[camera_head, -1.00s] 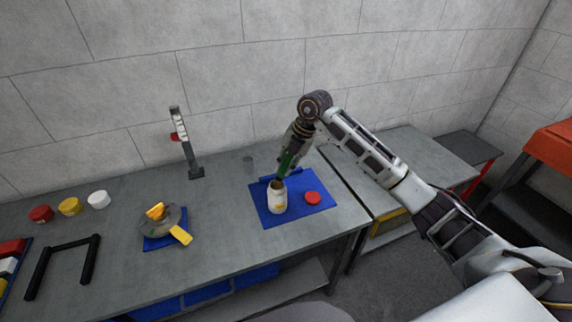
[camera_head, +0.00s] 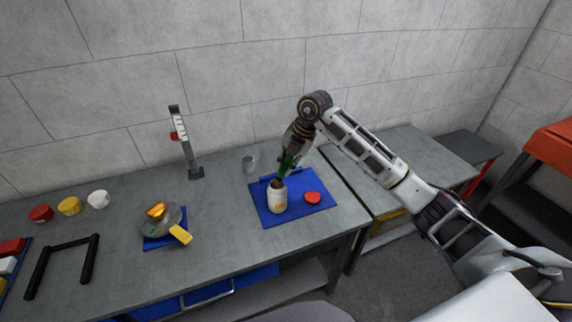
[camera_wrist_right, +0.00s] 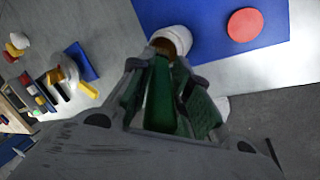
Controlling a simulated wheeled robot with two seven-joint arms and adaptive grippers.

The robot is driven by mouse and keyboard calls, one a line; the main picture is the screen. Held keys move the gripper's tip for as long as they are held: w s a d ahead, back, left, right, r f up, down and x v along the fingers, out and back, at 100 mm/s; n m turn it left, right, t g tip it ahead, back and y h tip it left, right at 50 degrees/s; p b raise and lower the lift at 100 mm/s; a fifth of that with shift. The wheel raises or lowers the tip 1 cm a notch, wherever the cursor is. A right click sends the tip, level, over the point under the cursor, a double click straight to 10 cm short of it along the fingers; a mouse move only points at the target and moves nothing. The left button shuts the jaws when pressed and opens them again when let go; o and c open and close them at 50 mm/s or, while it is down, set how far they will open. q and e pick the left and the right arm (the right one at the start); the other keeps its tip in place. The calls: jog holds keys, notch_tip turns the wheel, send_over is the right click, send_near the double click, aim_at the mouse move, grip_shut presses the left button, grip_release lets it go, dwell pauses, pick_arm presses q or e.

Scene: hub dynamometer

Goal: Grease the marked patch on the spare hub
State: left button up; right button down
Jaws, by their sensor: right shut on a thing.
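My right gripper (camera_head: 294,146) is shut on a green-handled tool (camera_head: 287,162), which points down at the mouth of a white jar (camera_head: 277,199). In the right wrist view the green tool (camera_wrist_right: 160,95) lies between the fingers, with the jar (camera_wrist_right: 174,38) just beyond. The tool's lower end is hidden at the jar's opening, so I cannot tell how deep it reaches. A round grey part (camera_head: 159,223), which looks like the spare hub, lies on a small blue mat at the left, with yellow-orange pieces on and beside it. My left gripper is not in view.
The jar and a red lid (camera_head: 312,197) are on a blue mat (camera_head: 266,215). Red, yellow (camera_head: 70,206) and white lids and a black frame (camera_head: 62,265) are at the left. The front middle of the bench is clear.

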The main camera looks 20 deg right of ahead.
jog(key=shift+f, duration=0.5)
dwell(1.2)
jog(key=shift+r, duration=0.1)
jog(key=shift+r+p, duration=2.2)
jog(key=shift+r, duration=1.25)
jog(key=shift+n, duration=0.3)
